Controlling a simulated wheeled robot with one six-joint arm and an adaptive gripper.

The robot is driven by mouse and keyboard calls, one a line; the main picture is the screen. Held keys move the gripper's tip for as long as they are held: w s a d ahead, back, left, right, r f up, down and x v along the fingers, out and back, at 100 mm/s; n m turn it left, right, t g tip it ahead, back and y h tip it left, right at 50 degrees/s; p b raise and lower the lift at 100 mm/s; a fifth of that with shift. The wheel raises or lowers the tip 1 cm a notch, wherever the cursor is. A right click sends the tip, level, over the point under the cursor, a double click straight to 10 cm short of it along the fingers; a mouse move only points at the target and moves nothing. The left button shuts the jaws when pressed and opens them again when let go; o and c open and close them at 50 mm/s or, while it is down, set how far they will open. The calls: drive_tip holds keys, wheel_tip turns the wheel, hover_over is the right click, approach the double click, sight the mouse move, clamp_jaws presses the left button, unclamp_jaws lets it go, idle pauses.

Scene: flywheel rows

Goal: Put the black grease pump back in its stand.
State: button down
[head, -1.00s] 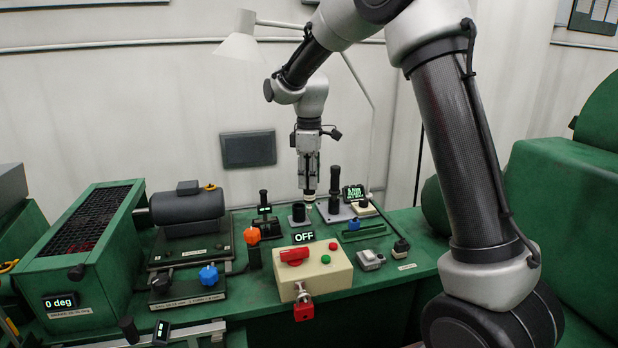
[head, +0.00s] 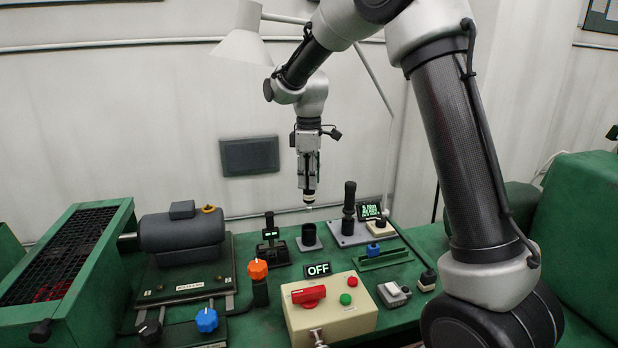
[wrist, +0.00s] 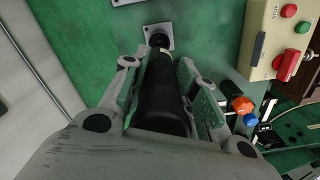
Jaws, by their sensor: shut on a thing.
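The black grease pump (wrist: 160,95) is a dark cylinder held between the two fingers of my gripper (wrist: 158,90) in the wrist view. In the head view my gripper (head: 308,178) points down and the pump (head: 308,193) hangs upright below it, with a pale tip. The stand (head: 309,238) is a short black cup on a grey square plate, just below the pump in the picture, with a visible gap. In the wrist view the stand's plate (wrist: 168,43) shows beyond the pump's far end, which partly covers the cup.
A tall black post on a grey plate (head: 348,210) stands close right of the stand. A small black device (head: 271,236) is to its left. A cream control box (head: 328,308) and an OFF sign (head: 318,270) are in front. A lamp (head: 243,45) stands behind.

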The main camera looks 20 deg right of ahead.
sight(309, 209)
drive_tip(key=shift+w, duration=0.15)
drive_tip(key=shift+f, duration=2)
drive_tip(key=shift+f, duration=0.2)
drive_tip(key=shift+f, duration=3.05)
drive_tip(key=c, duration=1)
unclamp_jaws()
drive_tip(key=shift+c, duration=0.2)
